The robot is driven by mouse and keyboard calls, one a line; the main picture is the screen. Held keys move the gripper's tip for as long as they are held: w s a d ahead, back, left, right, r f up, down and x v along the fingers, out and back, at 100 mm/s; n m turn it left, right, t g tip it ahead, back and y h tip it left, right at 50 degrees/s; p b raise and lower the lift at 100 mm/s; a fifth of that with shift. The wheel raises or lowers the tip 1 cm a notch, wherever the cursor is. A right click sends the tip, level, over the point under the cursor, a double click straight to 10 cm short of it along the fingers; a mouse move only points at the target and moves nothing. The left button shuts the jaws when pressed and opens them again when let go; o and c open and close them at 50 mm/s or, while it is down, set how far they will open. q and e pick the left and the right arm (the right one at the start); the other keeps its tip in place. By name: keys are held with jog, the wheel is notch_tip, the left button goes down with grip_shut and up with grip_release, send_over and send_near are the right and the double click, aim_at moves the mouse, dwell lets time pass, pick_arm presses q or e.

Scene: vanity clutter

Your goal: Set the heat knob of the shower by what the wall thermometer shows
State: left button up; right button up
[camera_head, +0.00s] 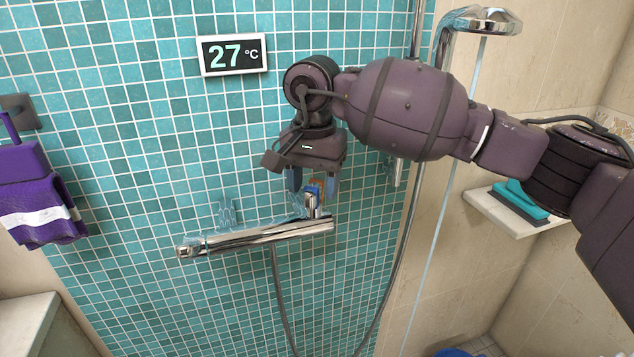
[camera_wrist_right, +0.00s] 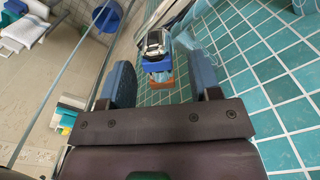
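The wall thermometer (camera_head: 233,54) is a white-framed black display reading 27 °C. The chrome shower mixer bar (camera_head: 262,235) is mounted on the tiled wall below it. The heat knob (camera_head: 312,202) stands up near the bar's right end, with chrome, blue and orange parts. In the right wrist view the knob (camera_wrist_right: 157,62) lies ahead, between the lines of the two fingers. My right gripper (camera_head: 312,183) points down just above the knob; its blue fingers (camera_wrist_right: 162,85) are apart with nothing gripped. The fingers partly cover the knob in the head view. My left gripper is not in view.
A shower head (camera_head: 484,21) hangs at the upper right, with a hose (camera_head: 277,300) below the bar. A purple towel (camera_head: 38,205) hangs at left. A white shelf (camera_head: 492,214) with a teal item is at right. Tiled wall left of my gripper is mostly clear.

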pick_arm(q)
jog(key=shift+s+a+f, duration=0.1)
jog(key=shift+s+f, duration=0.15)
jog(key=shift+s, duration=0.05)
pick_arm(e)
jog(key=shift+o, duration=0.7)
jog(key=shift+r, duration=0.15)
jog(key=shift+r+p, duration=0.85)
jog(key=shift+r, duration=2.55)
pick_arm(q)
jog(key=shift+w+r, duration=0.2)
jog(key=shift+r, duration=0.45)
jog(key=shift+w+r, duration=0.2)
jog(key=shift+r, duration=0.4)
pick_arm(e)
jog(key=shift+f, duration=0.1)
